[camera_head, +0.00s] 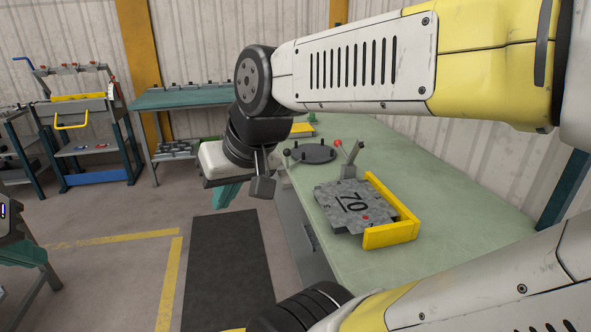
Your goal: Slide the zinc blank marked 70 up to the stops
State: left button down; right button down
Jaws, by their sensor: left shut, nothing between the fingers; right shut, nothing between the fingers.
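The zinc blank marked 70 (336,207) lies flat on the green bench (460,205), a mottled grey plate with a red dot near one corner. Yellow stops (392,236) form an L along its right side and its near right end. The blank lies close to the stops; I cannot tell whether its edges touch them.
A dark round plate with pegs (313,153) and a red-knobbed lever (338,144) stand behind the blank. My arm links cross the upper right and bottom right. A dark mat (229,272) lies on the floor. A teal bench (180,98) and tool cart (85,110) stand further back.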

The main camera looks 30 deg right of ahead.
aim_at(353, 204)
jog(key=i+l, duration=0.15)
jog(key=i, duration=0.3)
jog(key=i+l, duration=0.15)
jog(key=i, duration=0.3)
jog(key=i+z, duration=0.15)
jog(key=z, duration=1.55)
